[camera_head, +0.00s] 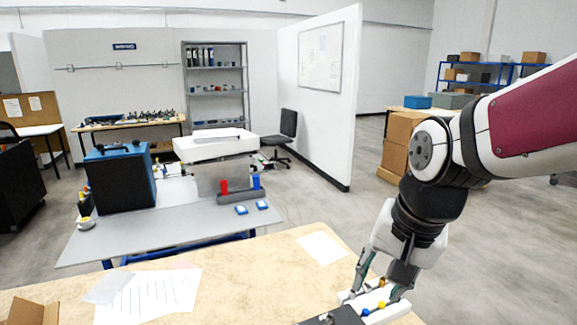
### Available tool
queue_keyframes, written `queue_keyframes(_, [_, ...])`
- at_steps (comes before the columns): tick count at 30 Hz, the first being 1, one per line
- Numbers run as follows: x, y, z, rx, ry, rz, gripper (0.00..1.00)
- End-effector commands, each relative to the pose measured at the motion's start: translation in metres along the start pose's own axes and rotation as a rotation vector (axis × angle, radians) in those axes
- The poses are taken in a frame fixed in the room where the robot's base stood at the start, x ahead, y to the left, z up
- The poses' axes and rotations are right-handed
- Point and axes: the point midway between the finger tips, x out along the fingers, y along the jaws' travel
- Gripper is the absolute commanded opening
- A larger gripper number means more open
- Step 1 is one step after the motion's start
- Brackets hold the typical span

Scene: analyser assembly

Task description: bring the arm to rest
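My arm comes in from the right edge and bends down, with a dark red and white upper link. My gripper (376,288) hangs at its end, pointing down over the near wooden table (250,280) at the lower right. Its two fingers are spread, with a gap between them. A white holder (392,312) with small yellow and blue pieces lies right below the fingertips. I cannot tell whether the fingers touch it. No piece is clearly held.
A dark object (335,317) sits left of the holder, cut by the frame's edge. Papers (150,295) and a cardboard box (32,312) lie on the left. Behind stands a grey table (150,232) with a blue box (120,182) and a white machine (215,147). Open floor lies right.

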Motion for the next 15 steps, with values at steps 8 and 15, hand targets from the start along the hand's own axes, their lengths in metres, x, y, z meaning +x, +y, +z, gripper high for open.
queue_keyframes(8, [-0.063, 0.047, 0.034, -0.304, 0.147, -0.010, 0.38])
queue_keyframes(15, [-0.084, 0.073, 0.058, -0.482, 0.229, 0.029, 0.38])
